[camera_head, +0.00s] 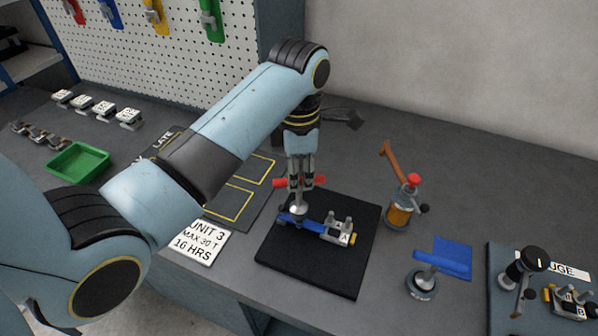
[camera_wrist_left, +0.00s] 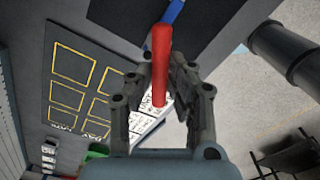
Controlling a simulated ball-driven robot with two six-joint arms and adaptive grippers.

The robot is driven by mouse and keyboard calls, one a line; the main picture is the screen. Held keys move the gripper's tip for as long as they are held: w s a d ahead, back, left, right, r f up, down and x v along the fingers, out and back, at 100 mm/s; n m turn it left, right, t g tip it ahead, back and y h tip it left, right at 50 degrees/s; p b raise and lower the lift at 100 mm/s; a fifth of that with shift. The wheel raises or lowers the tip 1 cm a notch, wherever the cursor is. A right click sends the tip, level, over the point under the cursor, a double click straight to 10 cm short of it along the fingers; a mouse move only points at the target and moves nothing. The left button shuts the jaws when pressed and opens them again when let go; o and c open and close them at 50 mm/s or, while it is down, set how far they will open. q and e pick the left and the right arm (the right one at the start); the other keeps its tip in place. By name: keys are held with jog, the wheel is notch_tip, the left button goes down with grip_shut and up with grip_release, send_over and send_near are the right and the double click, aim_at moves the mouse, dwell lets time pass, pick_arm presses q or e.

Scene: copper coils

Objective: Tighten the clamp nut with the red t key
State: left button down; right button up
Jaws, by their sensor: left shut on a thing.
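My left gripper (camera_head: 302,184) reaches down over the black mat (camera_head: 310,276) and is shut on the red T key (camera_head: 318,181). The key's red crossbar sticks out on both sides of the fingers. In the left wrist view the red bar (camera_wrist_left: 160,62) lies between the two fingers. Below the fingers a silver round part (camera_head: 298,211) sits at the left end of a blue clamp (camera_head: 312,226). Whether the key is seated on the nut cannot be told. A grey-and-yellow block labelled A (camera_head: 341,236) is at the clamp's right end. My right gripper is not in view.
An orange-handled device with a red knob (camera_head: 413,181) and a blue-flagged tool (camera_head: 444,258) stand right of the mat. A gauge board (camera_head: 500,312) is at far right. A green tray (camera_head: 79,162) and small blocks lie left.

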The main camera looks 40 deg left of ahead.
pick_arm(q)
jog(key=shift+f+b, duration=0.4)
jog(key=shift+f, duration=0.8)
dwell(0.4)
